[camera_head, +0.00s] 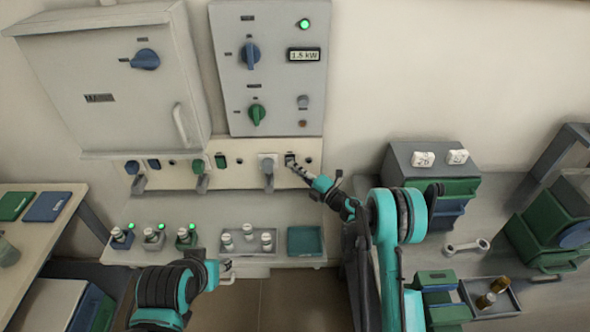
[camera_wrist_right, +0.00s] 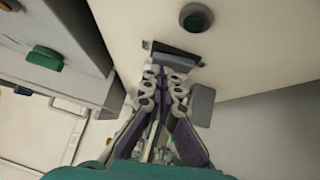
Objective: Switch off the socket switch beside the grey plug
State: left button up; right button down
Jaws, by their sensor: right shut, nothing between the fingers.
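A socket strip (camera_head: 235,152) runs below the furnace panels and holds several sockets. A grey plug (camera_head: 267,172) sits in the rightmost socket. Beside it on the right is a small dark switch (camera_head: 290,159); in the right wrist view a dark switch (camera_wrist_right: 173,54) sits in a panel recess. My right gripper (camera_head: 297,168) is shut and empty, with its fingertips at that switch; in the wrist view the tips (camera_wrist_right: 164,74) lie at its lower edge. I cannot tell whether they touch it. My left gripper (camera_head: 226,268) is low in front of the bench, its jaws unclear.
Below are small lit holders (camera_head: 154,237), a tray of white pieces (camera_head: 247,242) and a teal tray (camera_head: 305,241). Grey-and-green drawers (camera_head: 455,190) stand right.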

jog(key=shift+w+r+m, duration=0.15)
jog(key=shift+w+m, duration=0.05)
jog(key=shift+m, duration=0.1)
jog(key=r+v, duration=0.1)
jog(key=v, duration=1.1)
jog(key=shift+f, duration=0.3)
